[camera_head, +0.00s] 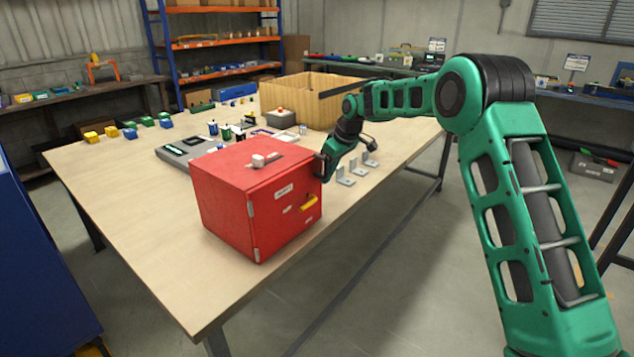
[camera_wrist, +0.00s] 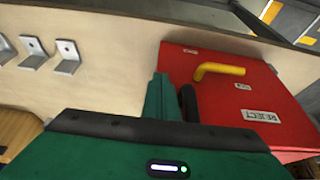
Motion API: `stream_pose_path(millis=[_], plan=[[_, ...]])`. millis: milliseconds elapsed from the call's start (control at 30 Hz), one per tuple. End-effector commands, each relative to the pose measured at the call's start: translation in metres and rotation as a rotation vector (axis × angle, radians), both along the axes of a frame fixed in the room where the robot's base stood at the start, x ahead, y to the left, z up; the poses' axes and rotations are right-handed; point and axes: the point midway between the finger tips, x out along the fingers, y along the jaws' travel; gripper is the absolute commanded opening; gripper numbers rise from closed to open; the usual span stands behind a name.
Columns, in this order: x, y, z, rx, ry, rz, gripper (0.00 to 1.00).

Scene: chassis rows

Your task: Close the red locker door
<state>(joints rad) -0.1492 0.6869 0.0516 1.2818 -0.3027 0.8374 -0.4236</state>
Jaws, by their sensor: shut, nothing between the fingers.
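The red locker (camera_head: 225,205) stands on the wooden table. Its door (camera_head: 288,212) is on the side facing the table's right edge, with a yellow handle (camera_head: 308,203) and silver hinges along its left edge. The door looks flush or nearly flush with the box; I cannot tell whether a small gap remains. My gripper (camera_head: 323,167) is shut and empty at the door's far edge, opposite the hinges. In the wrist view, my fingers (camera_wrist: 172,98) lie beside the red door face (camera_wrist: 225,105), close to or touching its edge; contact is unclear. The yellow handle (camera_wrist: 218,70) is clear of them.
Several grey metal brackets (camera_head: 346,177) stand on the table just beyond my gripper. A grey case (camera_head: 188,148) and a wooden crate (camera_head: 313,98) stand behind. Free floor lies along the table's right edge.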

Motion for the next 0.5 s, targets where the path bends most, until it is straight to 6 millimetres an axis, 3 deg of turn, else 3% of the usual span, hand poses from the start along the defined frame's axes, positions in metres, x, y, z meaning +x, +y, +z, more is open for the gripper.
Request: stream_pose_path(millis=[500], plan=[[0.0069, -0.0026, 0.001, 0.006, -0.007, 0.018, 0.0]])
